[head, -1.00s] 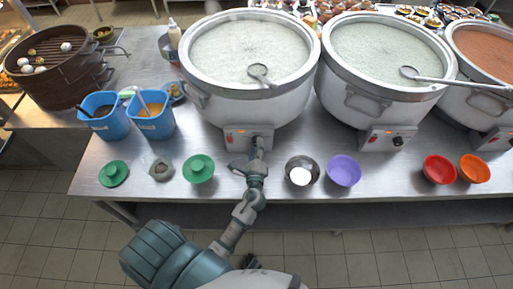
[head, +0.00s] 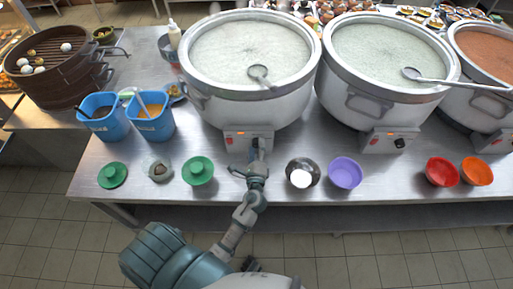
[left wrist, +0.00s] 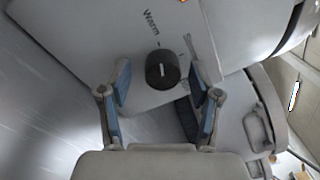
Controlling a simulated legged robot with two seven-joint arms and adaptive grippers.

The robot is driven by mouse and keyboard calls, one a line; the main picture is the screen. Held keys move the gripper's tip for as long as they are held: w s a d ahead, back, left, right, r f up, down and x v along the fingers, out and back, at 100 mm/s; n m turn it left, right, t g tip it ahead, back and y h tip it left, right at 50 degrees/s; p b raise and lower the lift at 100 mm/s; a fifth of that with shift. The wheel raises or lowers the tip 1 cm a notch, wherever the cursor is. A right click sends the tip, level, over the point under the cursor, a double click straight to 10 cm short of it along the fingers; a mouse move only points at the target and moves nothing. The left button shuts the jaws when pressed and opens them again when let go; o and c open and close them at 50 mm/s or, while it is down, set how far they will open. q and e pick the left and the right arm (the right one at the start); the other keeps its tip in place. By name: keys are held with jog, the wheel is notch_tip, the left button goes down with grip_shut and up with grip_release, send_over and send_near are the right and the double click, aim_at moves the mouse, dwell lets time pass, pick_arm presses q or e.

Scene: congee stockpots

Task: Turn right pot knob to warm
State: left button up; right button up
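The left pot (head: 250,104), a large white stockpot of pale congee, has a front control panel (head: 236,141) with a small red light. A second white congee pot (head: 375,100) stands right of it, with its own dark knob (head: 399,143). My left gripper (head: 248,160) is at the left pot's panel and partly hides its knob. In the left wrist view, a round black knob (left wrist: 162,70) with a white mark sits between the open fingers (left wrist: 165,85), with visible space on both sides. The word "Warm" is printed beside it. My right gripper is not in view.
A third pot (head: 490,55) holds reddish food at far right. Blue tubs (head: 105,116) stand left.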

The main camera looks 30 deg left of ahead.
pick_arm(q)
jog(key=shift+s, duration=0.2)
jog(key=v, duration=1.1)
jog(key=shift+s+d, duration=0.25)
jog(key=shift+d, duration=0.05)
jog(key=shift+f, duration=0.1)
